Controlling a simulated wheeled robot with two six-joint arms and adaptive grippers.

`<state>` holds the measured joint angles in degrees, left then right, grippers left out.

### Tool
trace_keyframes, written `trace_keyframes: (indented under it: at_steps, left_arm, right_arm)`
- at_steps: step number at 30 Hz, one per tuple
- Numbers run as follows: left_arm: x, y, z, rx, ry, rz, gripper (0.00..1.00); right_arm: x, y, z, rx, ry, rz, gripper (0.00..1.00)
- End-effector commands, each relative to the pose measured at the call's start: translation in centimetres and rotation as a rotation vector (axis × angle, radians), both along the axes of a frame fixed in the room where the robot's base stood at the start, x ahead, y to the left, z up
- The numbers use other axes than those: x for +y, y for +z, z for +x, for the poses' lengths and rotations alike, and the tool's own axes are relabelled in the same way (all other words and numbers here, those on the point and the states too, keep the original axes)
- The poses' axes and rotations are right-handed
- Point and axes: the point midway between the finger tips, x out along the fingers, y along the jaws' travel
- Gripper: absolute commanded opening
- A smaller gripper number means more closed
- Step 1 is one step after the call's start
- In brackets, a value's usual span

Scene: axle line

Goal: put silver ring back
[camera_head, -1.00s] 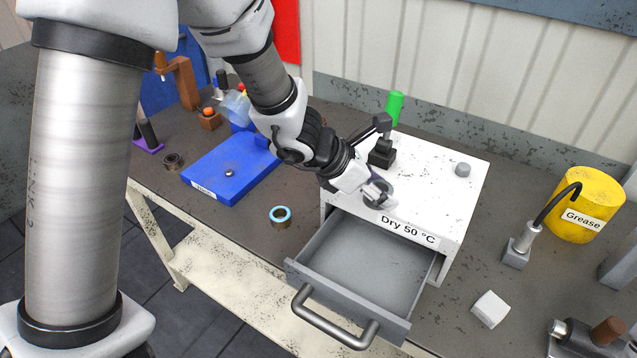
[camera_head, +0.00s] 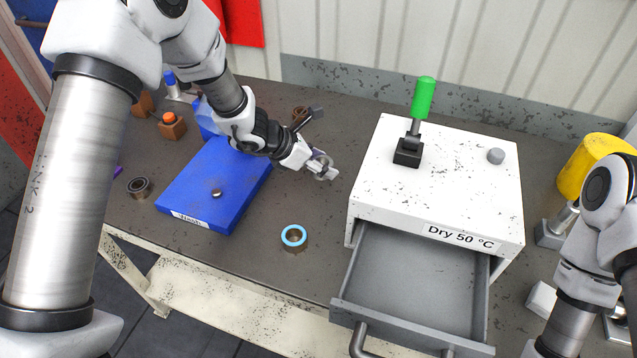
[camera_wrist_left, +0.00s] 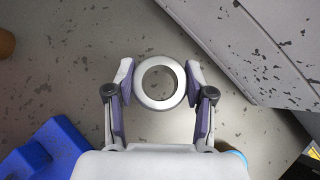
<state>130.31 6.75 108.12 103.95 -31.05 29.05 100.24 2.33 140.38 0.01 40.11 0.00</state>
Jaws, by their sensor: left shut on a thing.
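The silver ring (camera_wrist_left: 141,91) is between the two fingertips of my left gripper (camera_wrist_left: 160,80) in the left wrist view, with its open hole facing the camera. In the head view my left gripper (camera_head: 322,168) is shut on the ring and holds it above the dark table, between the blue tray and the white dryer box. The ring shows only small there, partly covered by the fingers. My right arm enters at the right edge of the head view; its gripper is out of view.
The white box (camera_head: 455,190) labelled "Dry 50 °C" has its drawer (camera_head: 415,340) pulled open. A blue-rimmed bearing (camera_head: 294,238) stands on bare table. The blue tray (camera_head: 240,195) lies left, a dark bearing (camera_head: 139,187) beyond it. A brown ring (camera_head: 300,115) sits behind my left gripper.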

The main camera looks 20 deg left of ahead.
Motion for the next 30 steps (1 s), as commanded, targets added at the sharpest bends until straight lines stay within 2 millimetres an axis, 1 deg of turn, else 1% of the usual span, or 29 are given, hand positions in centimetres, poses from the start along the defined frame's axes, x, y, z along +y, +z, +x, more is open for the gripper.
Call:
trace_keyframes:
  at_steps: [1, 5, 9, 10, 12, 17, 22, 23, 24, 25, 30]
  left_arm:
    - [0.0, -0.9, -0.1, 0.003, 0.001, 0.000, 0.08]
    - [0.0, -2.8, 0.0, 0.002, 0.001, -0.001, 0.08]
    - [0.0, -5.3, 0.0, 0.002, 0.000, 0.000, 0.08]
    - [0.0, -5.6, 0.0, 0.001, 0.001, -0.001, 0.08]
    - [0.0, -6.0, 0.0, -0.002, 0.000, 0.000, 0.08]
    - [0.0, -6.1, 0.0, -0.002, 0.000, 0.000, 0.08]
    - [0.0, -6.5, 0.1, -0.002, 0.000, 0.000, 0.08]
    - [0.0, -6.4, 0.0, -0.001, 0.001, 0.000, 0.60]
    - [0.0, -6.3, 0.0, -0.001, 0.001, 0.000, 0.75]
    - [0.0, -6.3, 0.0, -0.001, 0.001, 0.000, 0.78]
    - [0.0, -6.3, 0.0, -0.001, 0.001, 0.000, 0.78]
  right_arm:
    - [0.0, 0.2, 0.0, 0.000, 0.000, 0.000, 0.00]
    - [0.0, 0.6, 0.0, -0.001, 0.001, 0.000, 0.00]
    - [0.0, 1.1, 0.0, -0.001, 0.001, 0.000, 0.00]
    - [0.0, 1.2, 0.0, -0.001, 0.001, 0.000, 0.00]
    - [0.0, 1.1, 0.0, -0.001, 0.001, 0.000, 0.00]
    - [0.0, 1.0, 0.0, -0.001, 0.001, 0.000, 0.00]
    - [0.0, 0.4, 0.0, -0.001, 0.001, 0.000, 0.00]
    - [0.0, 0.6, 0.0, 0.000, 0.001, 0.000, 0.00]
    - [0.0, 0.6, 0.0, 0.000, 0.001, 0.000, 0.00]
    - [0.0, 0.6, 0.0, 0.000, 0.001, 0.000, 0.00]
    - [0.0, 0.6, 0.0, -0.001, 0.001, 0.000, 0.00]
